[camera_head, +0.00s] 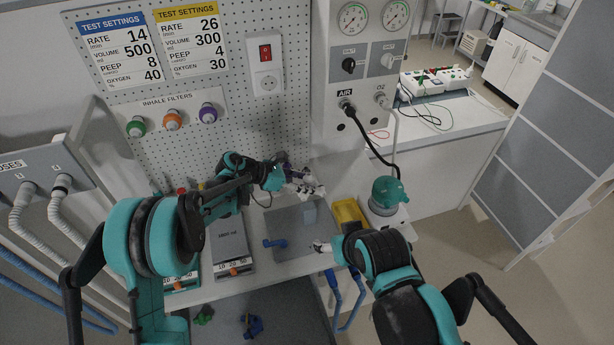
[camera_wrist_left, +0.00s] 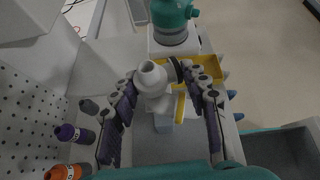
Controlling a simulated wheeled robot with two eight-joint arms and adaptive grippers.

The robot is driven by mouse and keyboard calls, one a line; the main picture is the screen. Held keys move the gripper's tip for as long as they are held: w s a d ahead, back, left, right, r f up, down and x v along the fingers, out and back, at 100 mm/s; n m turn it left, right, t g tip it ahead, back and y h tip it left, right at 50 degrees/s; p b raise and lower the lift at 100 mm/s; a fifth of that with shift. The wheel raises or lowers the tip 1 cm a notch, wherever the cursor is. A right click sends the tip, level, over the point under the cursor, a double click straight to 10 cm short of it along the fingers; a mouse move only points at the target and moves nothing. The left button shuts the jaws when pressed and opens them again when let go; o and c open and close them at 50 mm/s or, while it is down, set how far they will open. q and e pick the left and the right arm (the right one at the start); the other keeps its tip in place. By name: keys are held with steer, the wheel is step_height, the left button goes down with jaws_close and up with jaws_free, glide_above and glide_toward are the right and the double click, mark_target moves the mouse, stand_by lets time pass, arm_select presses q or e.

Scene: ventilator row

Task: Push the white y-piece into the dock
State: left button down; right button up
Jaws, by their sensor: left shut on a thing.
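The white y-piece (camera_wrist_left: 155,82) is between the fingers of my left gripper (camera_wrist_left: 163,100), which is shut on it; its round open end faces the wrist camera. In the head view my left gripper (camera_head: 304,187) is above the back of the grey mat (camera_head: 290,222), and its fingers hide most of the piece. A small pale blue-grey block (camera_head: 310,212) stands on the mat; it shows just below the y-piece in the wrist view (camera_wrist_left: 163,123). I cannot tell whether this block is the dock. My right gripper (camera_head: 322,247) is low over the mat's right edge, its fingers unclear.
A blue fitting (camera_head: 275,243) lies on the mat. A yellow tray (camera_head: 347,213) and a teal-topped humidifier (camera_head: 387,193) stand to the right. A grey box (camera_head: 231,245) is left of the mat. Filters (camera_head: 172,120) hang on the pegboard behind.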

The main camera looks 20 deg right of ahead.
arm_select(q)
steer(key=b, duration=0.3)
glide_above(307, 208)
steer(key=shift+w+d+f, duration=0.1)
steer(key=shift+f, duration=2.95)
steer(key=shift+f, duration=0.1)
steer(key=shift+f+b, duration=0.1)
steer(key=shift+b, duration=0.3)
steer(key=shift+f+b, duration=0.8)
steer(key=shift+f, duration=0.15)
steer(key=c, duration=0.7)
jaws_free()
